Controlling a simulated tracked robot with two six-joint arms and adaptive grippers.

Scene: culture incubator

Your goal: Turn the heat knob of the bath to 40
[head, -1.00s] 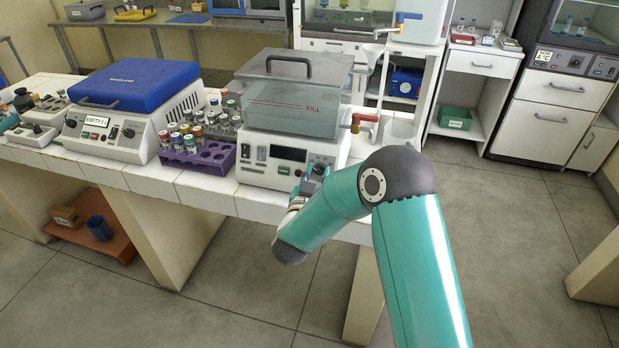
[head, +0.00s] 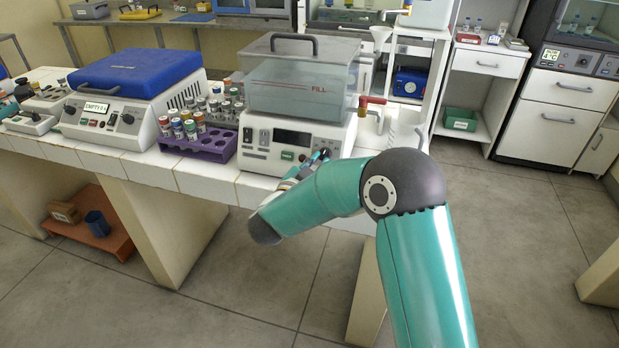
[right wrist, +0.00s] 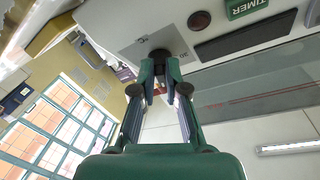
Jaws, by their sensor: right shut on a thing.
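The bath (head: 262,92) stands on the white tiled bench. It has a clear tank marked FILL, a grey lid and a white front panel with a dark display. My right gripper (head: 318,158) is at the lower right of that panel, partly hidden by my own forearm. In the right wrist view, my right gripper (right wrist: 160,75) has its fingers closed on a dark knob (right wrist: 158,56) on the panel. My left gripper is not in view.
The purple tube rack (head: 222,150) with several capped tubes stands left of the bath. Farther left is a blue-lidded machine (head: 135,72). A red-handled tap (head: 370,101) sticks out at the bath's right side.

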